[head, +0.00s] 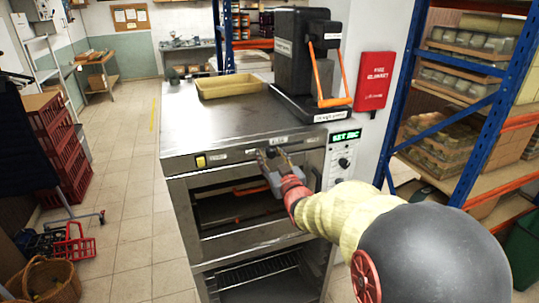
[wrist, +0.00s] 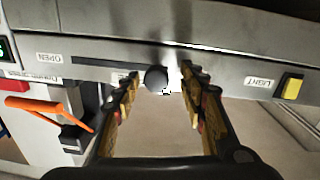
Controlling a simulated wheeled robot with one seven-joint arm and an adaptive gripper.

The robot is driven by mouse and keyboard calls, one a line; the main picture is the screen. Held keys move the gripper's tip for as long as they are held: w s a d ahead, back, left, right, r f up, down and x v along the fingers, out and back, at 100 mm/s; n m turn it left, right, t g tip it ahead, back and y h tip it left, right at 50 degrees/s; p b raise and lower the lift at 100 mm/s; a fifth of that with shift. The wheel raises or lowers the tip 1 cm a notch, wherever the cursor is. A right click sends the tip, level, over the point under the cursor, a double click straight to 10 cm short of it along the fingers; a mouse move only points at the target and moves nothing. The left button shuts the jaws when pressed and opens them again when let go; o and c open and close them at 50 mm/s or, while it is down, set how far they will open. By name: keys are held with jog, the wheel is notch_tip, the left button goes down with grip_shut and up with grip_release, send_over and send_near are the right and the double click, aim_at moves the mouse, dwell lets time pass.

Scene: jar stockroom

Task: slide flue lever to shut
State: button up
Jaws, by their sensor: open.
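The flue lever shows in the wrist view as a dark round knob (wrist: 156,79) on the steel oven front. A dark slot (wrist: 105,63) runs from the knob to the left, toward the OPEN label (wrist: 50,58). The knob is at the slot's end away from OPEN. A pale patch beside it is too unclear to read. My gripper (wrist: 162,76) is open, with one finger on each side of the knob and a gap to the right finger. In the head view my gripper (head: 270,157) is at the oven's upper front edge and hides the knob.
The yellow light switch (head: 201,161) is on the same panel. The steel oven (head: 182,180) carries a tan tray (head: 230,86) and a black machine with an orange handle (head: 322,78). A blue rack (head: 485,115) stands close on the right.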

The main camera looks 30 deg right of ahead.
jog(key=v, duration=1)
jog(key=shift+s+a, duration=0.15)
jog(key=shift+s, duration=0.1)
jog(key=s+f+m+g, duration=0.3)
jog(key=s+f+g, duration=0.65)
jog(key=f, duration=0.55)
jog(key=s+a+n+y+b, duration=0.1)
jog(key=s+a+b, duration=0.1)
jog(key=s+a, duration=0.2)
jog(key=s+a+r+n+g+y+b, duration=0.1)
jog(key=s+a, duration=0.3)
jog(key=a, duration=0.6)
jog(key=s+a+n+g+y+b, duration=0.1)
jog(key=s+a+n+y+b, duration=0.1)
jog(key=a, duration=0.5)
jog(key=s+b, duration=0.1)
jog(key=s, duration=0.1)
jog(key=shift+s+a+r+y+b, duration=0.25)
jog(key=shift+r+y+b, duration=0.05)
jog(key=shift+r+b, duration=0.1)
